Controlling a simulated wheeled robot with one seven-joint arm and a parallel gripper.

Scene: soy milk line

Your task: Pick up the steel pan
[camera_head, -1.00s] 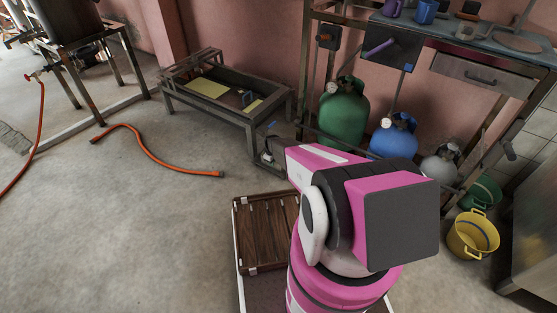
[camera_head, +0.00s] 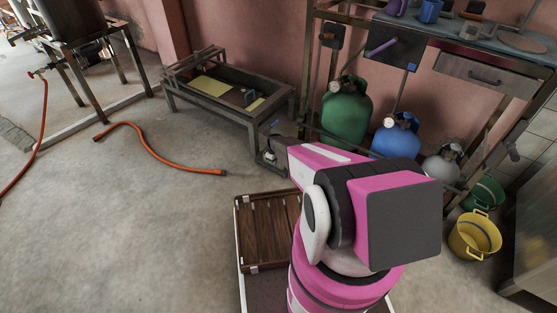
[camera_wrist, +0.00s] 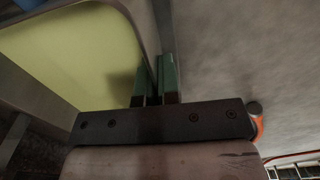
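A low metal stand (camera_head: 285,108) holds a shallow rectangular trough with yellow areas inside; I cannot tell for sure whether this trough or a part in it is the steel pan. In the wrist view a pale rim (camera_wrist: 146,25) curves around a yellow surface (camera_wrist: 75,55). My gripper (camera_wrist: 156,85) has its two green-sided fingers close together at this rim, with a narrow gap between them. Whether they touch or clamp the rim is unclear. In the head view my gripper (camera_head: 270,154) is by the stand's near right corner, partly hidden by my arm.
Green (camera_head: 346,110), blue (camera_head: 394,140) and grey (camera_head: 441,165) gas cylinders stand right of the stand under a worktop (camera_head: 470,30). A yellow bucket (camera_head: 474,238) is at right. An orange hose (camera_head: 155,152) lies on the floor at left.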

